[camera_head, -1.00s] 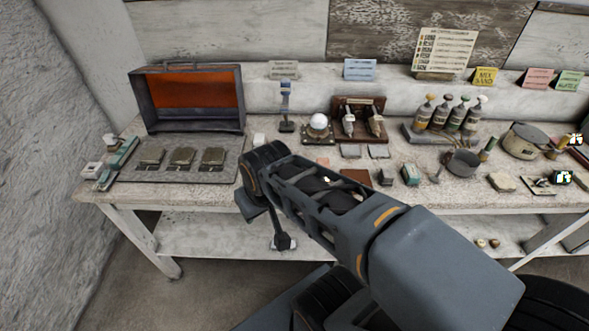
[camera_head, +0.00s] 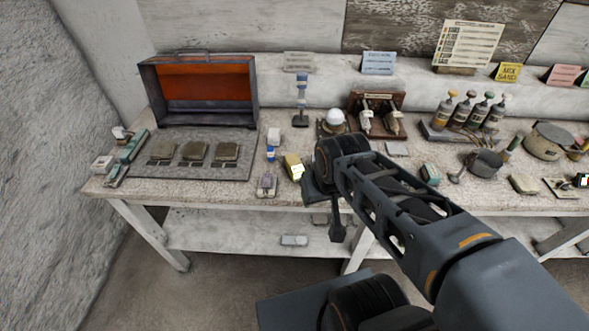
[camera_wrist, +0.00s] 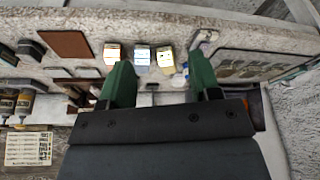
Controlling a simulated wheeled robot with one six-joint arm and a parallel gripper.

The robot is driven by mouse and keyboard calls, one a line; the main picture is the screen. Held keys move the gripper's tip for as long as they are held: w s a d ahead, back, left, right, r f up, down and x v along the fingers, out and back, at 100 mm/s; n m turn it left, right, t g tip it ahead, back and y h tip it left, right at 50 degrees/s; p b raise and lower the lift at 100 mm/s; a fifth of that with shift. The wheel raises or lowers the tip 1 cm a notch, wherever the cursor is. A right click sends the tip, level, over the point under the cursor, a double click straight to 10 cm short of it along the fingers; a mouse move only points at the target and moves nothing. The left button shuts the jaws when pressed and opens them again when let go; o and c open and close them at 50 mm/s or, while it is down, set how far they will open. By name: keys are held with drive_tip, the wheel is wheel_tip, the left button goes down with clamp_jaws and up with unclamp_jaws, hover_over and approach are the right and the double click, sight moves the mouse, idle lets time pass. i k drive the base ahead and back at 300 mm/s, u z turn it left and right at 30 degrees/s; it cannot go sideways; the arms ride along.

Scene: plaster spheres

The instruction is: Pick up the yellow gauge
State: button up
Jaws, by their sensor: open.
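The yellow gauge (camera_head: 293,167) is a small upright-looking block near the front of the bench, just left of my wrist in the head view. In the wrist view, I take the yellowish block (camera_wrist: 165,61) at the right of a row of three to be it. My gripper (camera_wrist: 161,70) is open, with its green fingers apart. The yellowish block shows between them, beyond the tips and not touching. A grey-blue block (camera_wrist: 142,57) is beside it, and a pale block (camera_wrist: 112,54) shows close to the left finger.
A blue-and-white item (camera_head: 270,155) and a small pale stand (camera_head: 267,184) are left of the gauge. A grey tray (camera_head: 228,165) holds three plaques farther left. A white sphere (camera_head: 335,117) on a base stands behind my wrist. The bench's front edge (camera_head: 215,206) is close.

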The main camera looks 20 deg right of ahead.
sight(296, 168)
drive_tip(key=z, duration=0.5)
drive_tip(key=k, duration=1.2)
drive_tip(key=u, duration=0.4)
drive_tip(key=i, duration=0.65)
drive_tip(key=u, duration=0.6)
drive_tip(key=i, duration=0.8)
drive_tip(key=z, duration=0.25)
